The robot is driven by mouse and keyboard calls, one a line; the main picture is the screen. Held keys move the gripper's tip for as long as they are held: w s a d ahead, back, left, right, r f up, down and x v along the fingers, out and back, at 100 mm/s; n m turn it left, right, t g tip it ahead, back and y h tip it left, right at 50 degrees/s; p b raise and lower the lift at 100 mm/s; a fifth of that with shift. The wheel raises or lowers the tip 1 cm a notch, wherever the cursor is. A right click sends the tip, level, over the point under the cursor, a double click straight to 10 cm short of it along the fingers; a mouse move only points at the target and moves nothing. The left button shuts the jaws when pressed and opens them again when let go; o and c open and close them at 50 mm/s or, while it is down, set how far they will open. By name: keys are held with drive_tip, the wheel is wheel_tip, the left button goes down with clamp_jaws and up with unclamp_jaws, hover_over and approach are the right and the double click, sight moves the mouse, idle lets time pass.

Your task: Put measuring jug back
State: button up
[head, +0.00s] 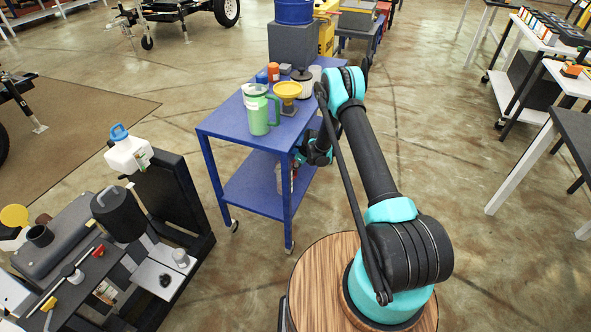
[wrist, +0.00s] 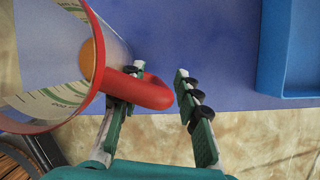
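The measuring jug (wrist: 62,100) is clear, with a red rim, red handle and printed markings. It fills the left of the wrist view, cut off by the picture edge. Its red handle (wrist: 152,92) reaches toward my gripper (wrist: 160,72). My gripper is open: the left finger passes behind the handle near the jug wall, and the right finger stands apart to the handle's right. Contact cannot be told. In the head view my gripper is low beside the blue cart (head: 252,135), mostly hidden by my arm. A partly hidden red-and-clear item (head: 284,178) on its lower shelf appears to be the jug.
A blue tray (wrist: 288,97) stands right of my gripper in the wrist view. The cart's top holds a green pitcher (head: 259,112), a yellow funnel (head: 288,91) and several small containers. A black bench (head: 172,215) stands left of the cart, with open floor between.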

drive_tip(key=shift+r, duration=0.1)
drive_tip(key=v, duration=1.2)
drive_tip(key=shift+r, duration=0.1)
